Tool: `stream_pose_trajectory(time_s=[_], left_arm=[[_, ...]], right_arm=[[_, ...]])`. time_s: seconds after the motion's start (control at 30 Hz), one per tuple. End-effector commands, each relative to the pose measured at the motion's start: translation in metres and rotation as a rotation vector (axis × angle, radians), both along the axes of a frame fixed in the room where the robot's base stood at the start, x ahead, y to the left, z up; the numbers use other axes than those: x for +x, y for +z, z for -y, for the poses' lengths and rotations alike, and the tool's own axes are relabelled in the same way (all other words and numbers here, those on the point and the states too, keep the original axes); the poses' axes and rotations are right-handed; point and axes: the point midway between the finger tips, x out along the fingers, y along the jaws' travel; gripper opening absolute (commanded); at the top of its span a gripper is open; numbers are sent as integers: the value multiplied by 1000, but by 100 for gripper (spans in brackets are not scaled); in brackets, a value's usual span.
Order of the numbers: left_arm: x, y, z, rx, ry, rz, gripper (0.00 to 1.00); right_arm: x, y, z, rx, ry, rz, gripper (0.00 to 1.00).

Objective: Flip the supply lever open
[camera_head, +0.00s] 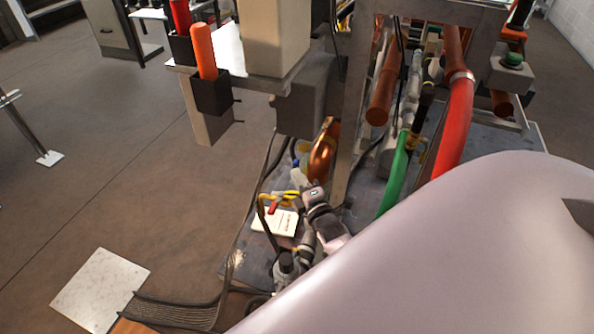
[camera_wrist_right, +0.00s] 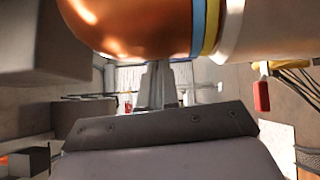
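My right gripper (camera_head: 313,192) is low between the copper-coloured vessel and the small valves in the head view, partly hidden by my pale arm. In the right wrist view its narrow grey fingers (camera_wrist_right: 156,84) stand close together, with nothing visible between them, just below the copper-coloured vessel (camera_wrist_right: 135,25). A red-tipped lever with a yellow part (camera_wrist_right: 262,95) hangs at the right, apart from the fingers. In the head view, a red piece (camera_head: 273,207) and yellow handles (camera_head: 287,197) lie left of the gripper. I cannot tell which is the supply lever. My left gripper is out of view.
Green (camera_head: 399,175) and red hoses (camera_head: 456,125) and a metal post (camera_head: 351,110) stand right of the gripper. A white card (camera_head: 275,221) lies by the valves. A shelf with orange-handled tools (camera_head: 203,52) overhangs at upper left. Floor at left is mostly open.

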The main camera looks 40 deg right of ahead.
Motion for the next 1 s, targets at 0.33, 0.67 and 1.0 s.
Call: stream_pose_trajectory(time_s=[0.33,0.67,1.0], left_arm=[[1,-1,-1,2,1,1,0],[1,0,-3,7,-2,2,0],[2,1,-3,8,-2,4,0]], right_arm=[[4,5,6,-6,-1,7,0],[4,7,7,-7,-3,10,0],[2,7,10,-8,-2,9,0]])
